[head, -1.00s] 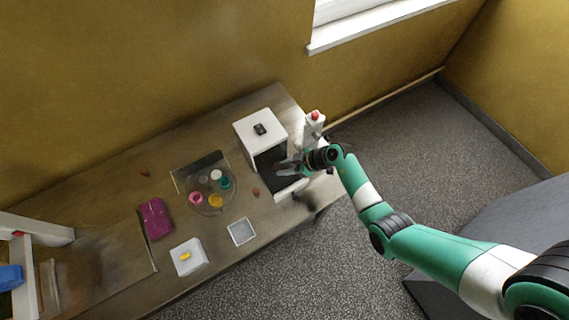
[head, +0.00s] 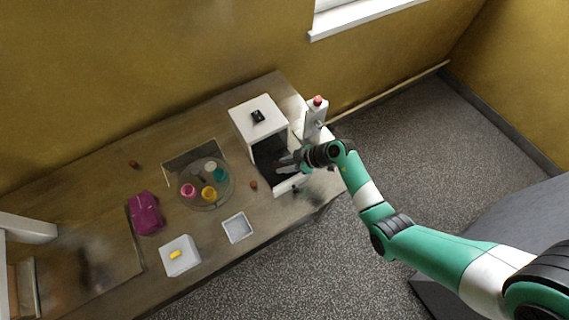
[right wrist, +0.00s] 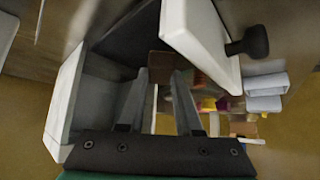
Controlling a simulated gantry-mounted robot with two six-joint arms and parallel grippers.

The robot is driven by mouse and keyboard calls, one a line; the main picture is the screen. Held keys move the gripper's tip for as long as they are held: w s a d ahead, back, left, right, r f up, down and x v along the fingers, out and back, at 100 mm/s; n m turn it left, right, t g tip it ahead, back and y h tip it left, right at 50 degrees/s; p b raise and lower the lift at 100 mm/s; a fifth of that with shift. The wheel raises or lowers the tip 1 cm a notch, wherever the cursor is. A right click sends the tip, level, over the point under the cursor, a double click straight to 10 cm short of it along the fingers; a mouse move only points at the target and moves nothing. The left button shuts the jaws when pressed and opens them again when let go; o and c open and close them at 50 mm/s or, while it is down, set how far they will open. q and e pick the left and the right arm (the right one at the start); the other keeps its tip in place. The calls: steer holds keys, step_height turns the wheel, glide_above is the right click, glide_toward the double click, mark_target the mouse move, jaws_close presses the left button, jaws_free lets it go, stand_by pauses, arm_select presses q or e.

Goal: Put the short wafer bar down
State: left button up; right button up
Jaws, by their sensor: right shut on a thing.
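In the head view the gripper hides the bar. My left gripper is not in view.
A white post with a red top (head: 316,112) stands just right of the cabinet.

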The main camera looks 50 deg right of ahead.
steer(key=shift+f, duration=0.65)
steer(key=o, duration=1.1)
steer(key=shift+c, duration=0.2)
steer(key=shift+s+d+r, duration=0.1)
steer(key=shift+s+r, duration=0.05)
steer(key=shift+r, duration=0.2)
steer(key=p+v, duration=0.4)
steer(key=v, duration=0.6)
steer(key=shift+p, duration=0.35)
steer(key=shift+s+d+r, duration=0.1)
steer(key=shift+s+r, duration=0.15)
steer(key=shift+s, duration=0.15)
